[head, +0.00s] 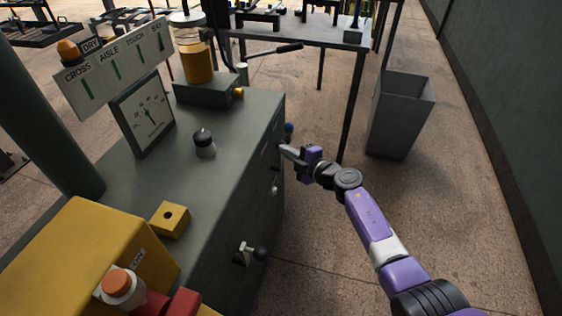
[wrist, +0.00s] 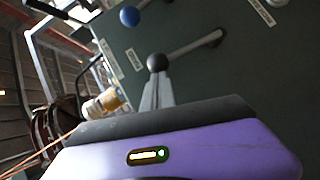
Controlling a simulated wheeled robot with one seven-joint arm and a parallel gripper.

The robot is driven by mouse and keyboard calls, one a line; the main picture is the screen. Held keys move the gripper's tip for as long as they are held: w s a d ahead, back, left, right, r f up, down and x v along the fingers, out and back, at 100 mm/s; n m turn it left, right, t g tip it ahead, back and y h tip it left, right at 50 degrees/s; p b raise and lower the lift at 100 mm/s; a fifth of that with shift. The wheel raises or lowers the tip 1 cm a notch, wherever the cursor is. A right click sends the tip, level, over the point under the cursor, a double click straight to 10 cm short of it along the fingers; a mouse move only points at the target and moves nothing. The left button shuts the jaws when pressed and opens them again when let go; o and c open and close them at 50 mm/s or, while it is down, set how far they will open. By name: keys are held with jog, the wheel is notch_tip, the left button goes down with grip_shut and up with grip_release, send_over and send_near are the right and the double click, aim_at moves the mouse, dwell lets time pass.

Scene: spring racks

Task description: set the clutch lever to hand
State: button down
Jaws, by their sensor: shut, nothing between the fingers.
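My gripper (head: 287,151) is at the side face of the dark green machine cabinet (head: 225,207). In the wrist view its fingers (wrist: 156,88) are together, with nothing between them. Their tips are right at the black ball knob (wrist: 157,62) of a lever whose pale rod (wrist: 195,46) runs right to the panel; I cannot tell whether they touch. A blue ball knob (wrist: 130,16) on another lever is above left, and it also shows in the head view (head: 289,128). Panel labels (wrist: 264,11) are too small to read, so I cannot tell which lever is the clutch.
A larger black-knobbed handle (head: 260,253) sticks out lower on the same face. A grey bin (head: 400,116) stands right of my arm, and a table (head: 310,36) is behind. A gauge (head: 142,115) and an oil jar (head: 194,62) are on top.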

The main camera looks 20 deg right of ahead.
jog(key=shift+m+g, duration=0.3)
jog(key=shift+m, duration=0.2)
jog(key=w+d, duration=0.1)
jog(key=w, duration=0.1)
jog(key=w+d, duration=0.2)
jog(key=shift+r, duration=0.1)
jog(key=shift+r, duration=0.2)
